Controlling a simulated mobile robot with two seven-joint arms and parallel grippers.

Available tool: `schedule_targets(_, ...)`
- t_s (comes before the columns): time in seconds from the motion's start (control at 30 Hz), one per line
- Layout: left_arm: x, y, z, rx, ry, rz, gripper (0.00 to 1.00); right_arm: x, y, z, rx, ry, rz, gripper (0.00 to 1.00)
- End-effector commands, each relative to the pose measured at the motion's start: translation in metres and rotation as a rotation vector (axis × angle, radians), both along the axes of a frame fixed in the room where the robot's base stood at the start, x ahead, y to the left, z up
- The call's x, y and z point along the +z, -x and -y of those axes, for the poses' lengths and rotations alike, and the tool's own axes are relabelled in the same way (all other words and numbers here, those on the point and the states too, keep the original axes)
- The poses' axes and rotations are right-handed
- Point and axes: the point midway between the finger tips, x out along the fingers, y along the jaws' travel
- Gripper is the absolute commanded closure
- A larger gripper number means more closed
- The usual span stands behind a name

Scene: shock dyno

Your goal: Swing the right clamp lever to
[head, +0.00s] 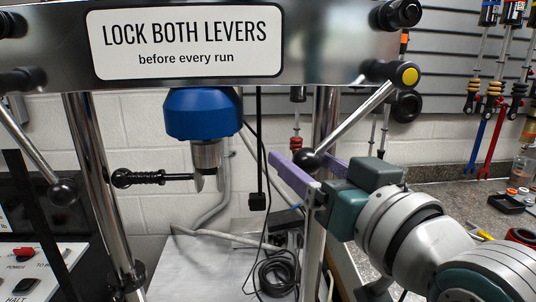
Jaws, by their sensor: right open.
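The right clamp lever (352,120) is a silver rod with a black ball knob (308,162). It slopes down and left from a yellow-capped pivot (408,75) at the right end of the steel crossbeam. My right gripper (300,170), with purple fingers, comes in from the lower right and is open. The knob shows between the two fingers; I cannot tell if either touches it. The left clamp lever (28,146) slopes down and right to its black knob (64,192) at the far left. My left gripper is not in view.
The crossbeam carries a sign (186,43) reading "LOCK BOTH LEVERS before every run". A blue load cell (203,114) hangs under it between two chrome columns (100,185). A black-handled pin (150,178) sticks out left below it. A control panel (40,275) stands at lower left.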

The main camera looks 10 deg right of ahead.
Motion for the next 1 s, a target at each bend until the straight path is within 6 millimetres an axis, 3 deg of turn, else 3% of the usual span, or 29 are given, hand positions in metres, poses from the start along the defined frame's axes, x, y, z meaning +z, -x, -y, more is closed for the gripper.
schedule_targets(0.37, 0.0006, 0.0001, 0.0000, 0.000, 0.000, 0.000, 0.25, -0.0001, -0.0052, -0.0015, 0.000, 0.000, 0.000, 0.26)
schedule_targets(1.0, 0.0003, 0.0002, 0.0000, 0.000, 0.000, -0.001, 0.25, -0.0002, -0.0049, -0.0013, 0.000, 0.000, 0.000, 0.98)
